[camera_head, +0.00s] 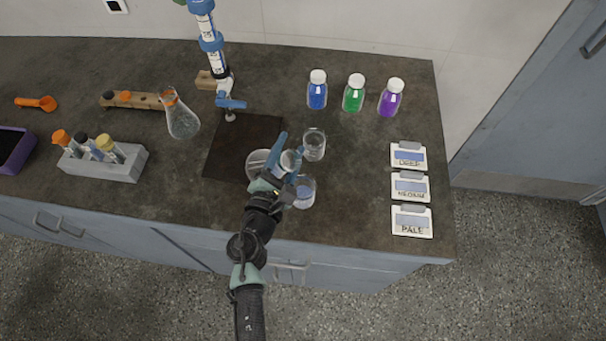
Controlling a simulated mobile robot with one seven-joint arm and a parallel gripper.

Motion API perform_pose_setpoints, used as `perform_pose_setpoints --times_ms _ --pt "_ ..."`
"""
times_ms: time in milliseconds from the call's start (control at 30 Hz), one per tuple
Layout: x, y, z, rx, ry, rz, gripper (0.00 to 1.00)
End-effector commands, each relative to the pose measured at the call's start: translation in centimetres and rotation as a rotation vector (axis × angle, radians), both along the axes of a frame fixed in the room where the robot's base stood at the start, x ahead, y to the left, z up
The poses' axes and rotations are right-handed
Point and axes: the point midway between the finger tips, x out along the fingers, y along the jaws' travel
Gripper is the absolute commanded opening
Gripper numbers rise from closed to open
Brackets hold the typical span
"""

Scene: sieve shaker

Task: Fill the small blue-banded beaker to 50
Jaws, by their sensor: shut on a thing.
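My gripper (288,160) reaches over the counter from the front, its blue fingers shut on a small clear glass vessel (290,161), partly hidden by the fingers. A clear beaker (303,192) with a bluish tint stands just right of my gripper near the counter's front; I cannot tell whether the blue is a band or liquid. Another clear beaker (314,144) stands behind it. A wider glass vessel (258,162) sits left of my fingers, at the right side of a dark mat (228,160), partly hidden by the gripper. Beaker markings are too small to read.
A column with blue fittings (211,42) and a tap stands behind the mat. A flask (182,120) and a tube rack (103,167) are left. Blue (317,92), green (353,95) and purple (390,100) bottles stand back right. Label cards (410,187) lie right.

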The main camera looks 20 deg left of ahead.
Motion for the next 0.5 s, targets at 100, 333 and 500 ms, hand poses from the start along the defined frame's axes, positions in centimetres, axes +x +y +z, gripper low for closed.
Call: perform_pose_setpoints --times_ms 100,333,500 --pt "0.1 0.6 0.9 -0.088 0.009 0.001 0.0" --pt "0.3 2.3 1.1 -0.286 0.032 0.003 0.0" --pt "0.4 3.4 0.8 -0.447 0.049 0.002 0.0"
